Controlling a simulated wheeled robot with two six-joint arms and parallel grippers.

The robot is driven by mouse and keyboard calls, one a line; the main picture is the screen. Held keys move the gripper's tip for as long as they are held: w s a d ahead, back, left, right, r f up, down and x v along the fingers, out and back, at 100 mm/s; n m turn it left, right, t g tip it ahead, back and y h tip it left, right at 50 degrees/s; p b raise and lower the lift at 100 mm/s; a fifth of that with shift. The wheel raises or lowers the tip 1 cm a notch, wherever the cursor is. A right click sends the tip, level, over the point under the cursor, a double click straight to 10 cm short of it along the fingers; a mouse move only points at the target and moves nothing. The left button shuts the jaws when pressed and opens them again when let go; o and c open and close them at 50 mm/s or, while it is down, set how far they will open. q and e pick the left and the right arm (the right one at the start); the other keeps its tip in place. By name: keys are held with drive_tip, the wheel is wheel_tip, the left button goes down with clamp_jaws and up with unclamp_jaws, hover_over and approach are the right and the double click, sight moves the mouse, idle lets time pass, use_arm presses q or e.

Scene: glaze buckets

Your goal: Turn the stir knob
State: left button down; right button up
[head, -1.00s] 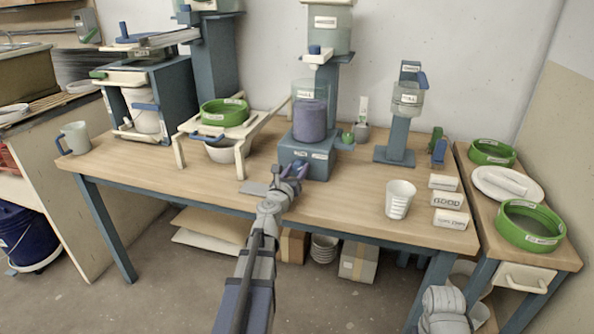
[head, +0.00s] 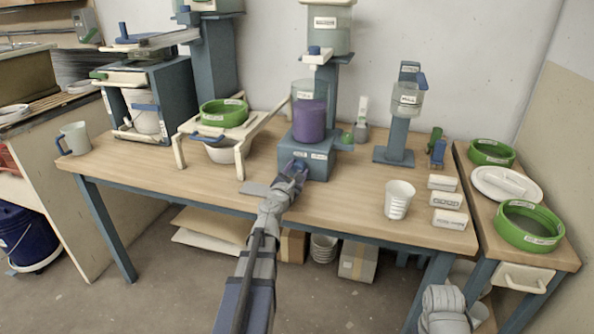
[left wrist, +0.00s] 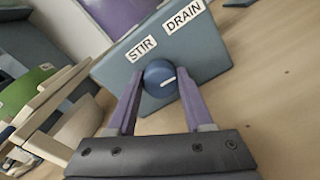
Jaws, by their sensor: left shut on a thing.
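The round blue stir knob (left wrist: 160,78) with a white pointer mark is on the front of a blue-grey base (head: 318,168). Labels reading STIR (left wrist: 141,48) and DRAIN (left wrist: 184,14) sit above it in the left wrist view. My left gripper (left wrist: 160,92) has its purple fingers on either side of the knob and is shut on it. In the head view the left gripper (head: 293,172) covers most of the knob. A clear vessel with purple liquid (head: 310,120) stands on the base. My right gripper is not clearly in view; only part of that arm shows at the bottom right.
A white cup (head: 398,200) and several small labelled blocks (head: 447,200) are to the right on the table. A green-ringed sieve on a cream stand (head: 224,112) is to the left. The table front (head: 330,210) is mostly clear.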

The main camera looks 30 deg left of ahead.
use_arm(q)
drive_tip(key=m, duration=1.1)
drive_tip(key=shift+d+f+m, duration=0.1)
drive_tip(key=shift+m, duration=0.2)
drive_tip(key=shift+y, duration=0.3)
drive_tip(key=shift+c, duration=1.4)
unclamp_jaws()
